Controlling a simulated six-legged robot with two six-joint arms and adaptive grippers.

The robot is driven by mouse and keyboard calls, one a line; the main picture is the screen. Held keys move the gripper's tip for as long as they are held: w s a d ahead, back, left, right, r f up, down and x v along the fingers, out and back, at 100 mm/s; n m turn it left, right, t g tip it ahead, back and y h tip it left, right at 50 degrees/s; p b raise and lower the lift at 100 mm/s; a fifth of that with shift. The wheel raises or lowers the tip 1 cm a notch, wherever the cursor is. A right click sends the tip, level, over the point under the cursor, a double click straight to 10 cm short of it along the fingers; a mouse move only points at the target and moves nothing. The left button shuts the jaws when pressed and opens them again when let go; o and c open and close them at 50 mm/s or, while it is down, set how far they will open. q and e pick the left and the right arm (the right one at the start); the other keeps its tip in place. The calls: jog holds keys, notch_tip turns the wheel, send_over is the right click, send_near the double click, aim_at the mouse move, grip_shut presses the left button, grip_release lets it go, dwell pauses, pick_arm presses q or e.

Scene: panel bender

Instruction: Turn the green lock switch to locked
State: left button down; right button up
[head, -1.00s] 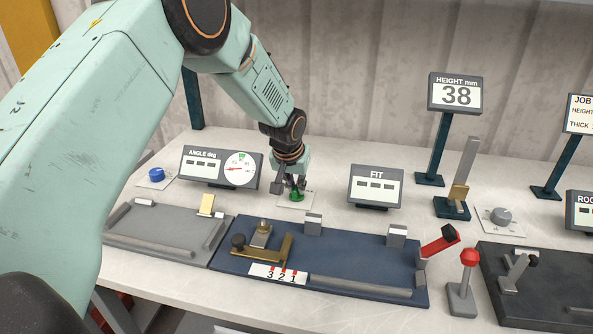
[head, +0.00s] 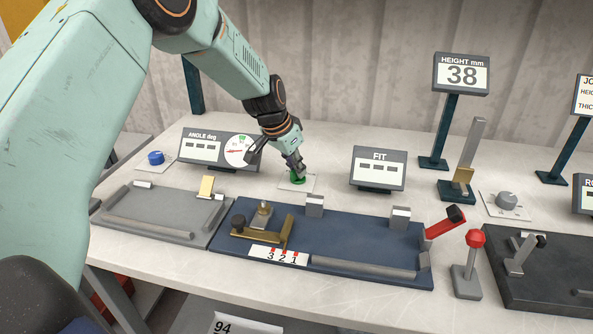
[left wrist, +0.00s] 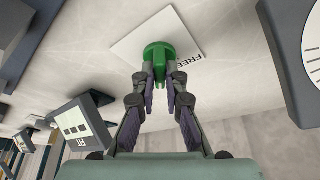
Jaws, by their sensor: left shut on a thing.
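The green lock switch (head: 298,178) is a round knob on a white plate (head: 312,184), between the angle display and the FIT display. My left gripper (head: 297,168) reaches down to it from above, its fingers shut on the knob's raised grip. In the left wrist view the green switch (left wrist: 158,58) sits between the fingertips (left wrist: 159,78). The plate there (left wrist: 135,42) shows the word FREE beside the knob; any other label is hidden or unreadable. My right gripper is not in view.
The angle display (head: 205,147) stands to the left and the FIT display (head: 378,168) to the right. The blue bed (head: 350,240) with gauge blocks lies in front. A blue knob (head: 155,158) and a grey knob (head: 507,200) are farther off.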

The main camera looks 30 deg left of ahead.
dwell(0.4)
pick_arm(q)
jog(key=c, duration=1.4)
grip_release()
jog(key=shift+r, duration=0.1)
jog(key=v, duration=1.2)
